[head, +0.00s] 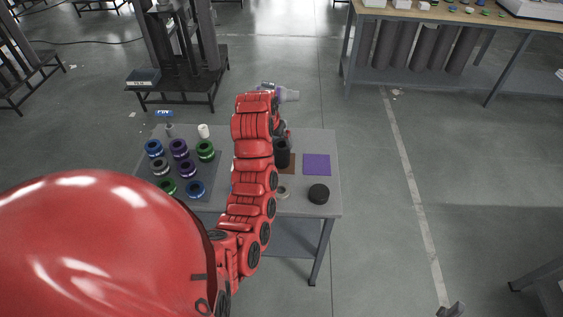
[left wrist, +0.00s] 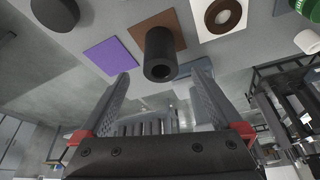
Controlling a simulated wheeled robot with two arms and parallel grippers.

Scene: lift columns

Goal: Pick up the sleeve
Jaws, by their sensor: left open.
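The sleeve, a dark upright hollow cylinder (head: 283,154), stands on a brown square pad (head: 292,167) on the grey table. In the left wrist view the sleeve (left wrist: 160,52) shows its round open end, with the brown pad (left wrist: 172,25) behind it. My left gripper (head: 284,131) is mostly hidden by its own red arm in the head view. In the left wrist view the left gripper's fingers (left wrist: 160,85) are apart, with nothing between them, and the sleeve lies beyond their tips. A small dark piece at the head view's bottom edge may be my right gripper (head: 452,310).
A purple square (head: 317,165) and a black disc (head: 319,194) lie right of the sleeve. Several coloured rings stand on a dark tray (head: 211,184) at left, near a white cylinder (head: 204,131). My left arm crosses the table's middle. Open floor lies to the right.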

